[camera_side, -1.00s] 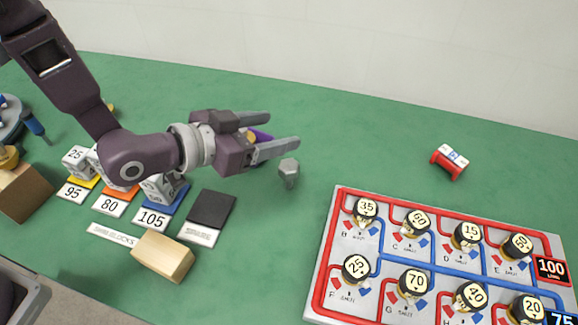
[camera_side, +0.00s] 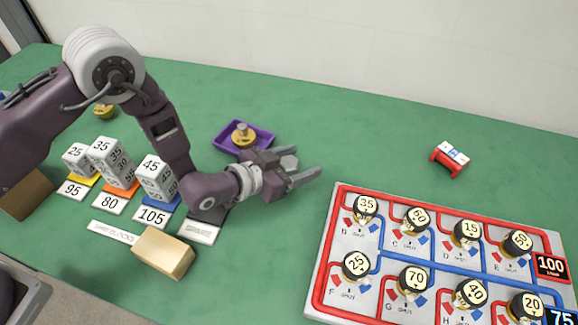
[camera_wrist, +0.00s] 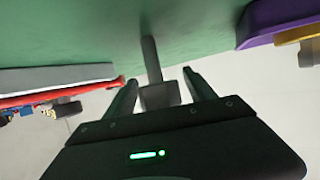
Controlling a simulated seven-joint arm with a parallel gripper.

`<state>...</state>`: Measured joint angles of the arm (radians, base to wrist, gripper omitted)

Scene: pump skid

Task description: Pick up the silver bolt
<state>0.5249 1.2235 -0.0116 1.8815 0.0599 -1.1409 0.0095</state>
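The silver bolt (camera_side: 289,163) stands on the green table with its hex head up. Its head shows between the two fingers of my gripper (camera_side: 306,161) in the side view, and its lower part is hidden there. In the wrist view the bolt (camera_wrist: 151,62) has its shank running to the green surface and its head close to my gripper (camera_wrist: 160,77). The gripper is open, with a finger on each side of the bolt and a visible gap to each.
A purple tray (camera_side: 262,149) holding a yellow-and-grey part is behind my gripper. A board of numbered knobs (camera_side: 331,280) lies to the right. Numbered blocks (camera_side: 158,172) and a wooden block (camera_side: 165,258) are to the left. A red-and-white item (camera_side: 450,160) stands at the back right.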

